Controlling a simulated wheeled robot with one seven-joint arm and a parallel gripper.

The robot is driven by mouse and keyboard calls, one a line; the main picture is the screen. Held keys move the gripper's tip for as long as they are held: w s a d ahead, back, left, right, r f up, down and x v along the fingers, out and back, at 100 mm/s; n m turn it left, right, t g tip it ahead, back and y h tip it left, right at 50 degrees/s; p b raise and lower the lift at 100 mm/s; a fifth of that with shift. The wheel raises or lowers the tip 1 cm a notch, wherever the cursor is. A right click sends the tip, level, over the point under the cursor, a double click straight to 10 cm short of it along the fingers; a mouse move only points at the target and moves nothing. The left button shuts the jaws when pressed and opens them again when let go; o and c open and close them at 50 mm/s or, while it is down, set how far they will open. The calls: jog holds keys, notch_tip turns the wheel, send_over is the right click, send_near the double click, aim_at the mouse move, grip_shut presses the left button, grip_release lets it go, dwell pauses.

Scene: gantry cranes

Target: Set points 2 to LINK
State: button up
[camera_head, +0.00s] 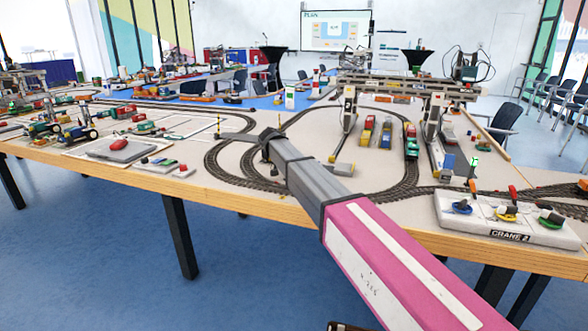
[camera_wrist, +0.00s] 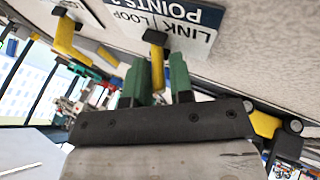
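In the wrist view, a white and dark blue label (camera_wrist: 180,22) reads POINTS 2, with LINK and LOOP on its white part. A yellow lever (camera_wrist: 157,62) with a dark end stands by this label. My gripper (camera_wrist: 160,82) has two green fingers, apart, with the yellow lever showing between them. I cannot tell whether either finger touches it. In the head view my gripper (camera_head: 268,138) is over the track area near the table's front; the lever there is hidden or too small to make out.
Another yellow lever (camera_wrist: 67,40) stands to the left in the wrist view, by another partly cut-off label. In the head view, the CRANE 2 panel (camera_head: 508,218) sits at the front right. Gantry cranes (camera_head: 400,88) and trains stand behind the track loops.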

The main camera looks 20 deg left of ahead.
jog(key=shift+r, duration=0.1)
jog(key=v, duration=1)
jog(key=shift+a+r, duration=0.2)
jog(key=shift+s, duration=0.25)
